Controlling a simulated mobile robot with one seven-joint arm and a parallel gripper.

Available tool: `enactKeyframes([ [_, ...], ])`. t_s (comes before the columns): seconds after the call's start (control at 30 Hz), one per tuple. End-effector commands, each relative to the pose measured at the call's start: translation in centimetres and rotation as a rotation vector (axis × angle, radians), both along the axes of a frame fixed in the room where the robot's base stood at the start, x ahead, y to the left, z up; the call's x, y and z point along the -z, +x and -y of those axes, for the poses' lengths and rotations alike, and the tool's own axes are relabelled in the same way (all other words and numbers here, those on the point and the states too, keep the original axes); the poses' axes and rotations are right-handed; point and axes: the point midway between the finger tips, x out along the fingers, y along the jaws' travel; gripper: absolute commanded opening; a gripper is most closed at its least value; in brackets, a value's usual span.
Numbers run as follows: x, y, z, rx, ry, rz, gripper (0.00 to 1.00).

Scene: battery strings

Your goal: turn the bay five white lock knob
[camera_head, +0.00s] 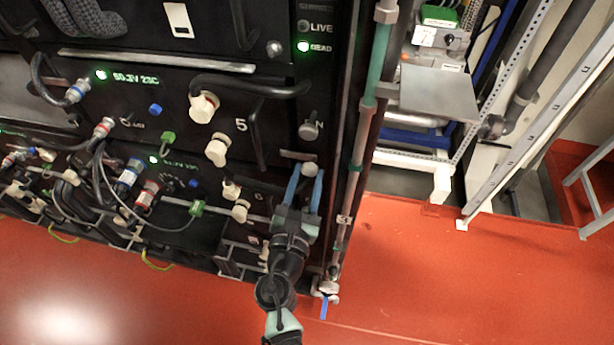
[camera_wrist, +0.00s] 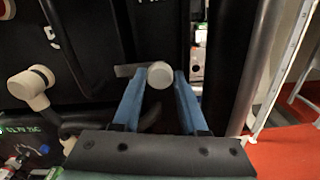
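Bay five is the black panel marked with a white 5 (camera_head: 241,125); the 5 also shows at the upper left of the wrist view (camera_wrist: 52,36). A round white knob (camera_wrist: 158,75) with a grey bar on its left sits on the panel, below and right of the 5. It also shows in the head view (camera_head: 310,169). My gripper (camera_head: 306,172) has blue fingers, one on each side of this knob. In the wrist view the fingers (camera_wrist: 161,80) are apart, with the knob between their tips; I cannot tell whether they touch it. The knob's mount is partly hidden.
A grey-white knob (camera_head: 309,131) sits higher on the panel. White elbow connectors (camera_head: 204,106) and cables lie to the left. A vertical pipe (camera_head: 373,70) runs right of the rack. The red floor (camera_head: 470,280) is clear at the lower right. A metal frame (camera_head: 545,115) stands farther right.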

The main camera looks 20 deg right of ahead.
Motion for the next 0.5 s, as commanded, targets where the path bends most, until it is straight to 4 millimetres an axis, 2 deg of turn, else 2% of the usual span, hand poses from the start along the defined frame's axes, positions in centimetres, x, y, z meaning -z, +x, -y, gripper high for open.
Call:
enactKeyframes([
  [0.03,0.0,-0.02,-0.01,0.0,0.0,0.0,0.27],
  [0.17,0.0,-0.02,-0.01,0.0,0.0,0.0,0.03],
  [0.2,0.0,-0.02,-0.01,0.0,0.0,0.0,0.0],
  [0.5,0.08,-0.03,-0.01,0.0,0.018,0.012,0.0],
])
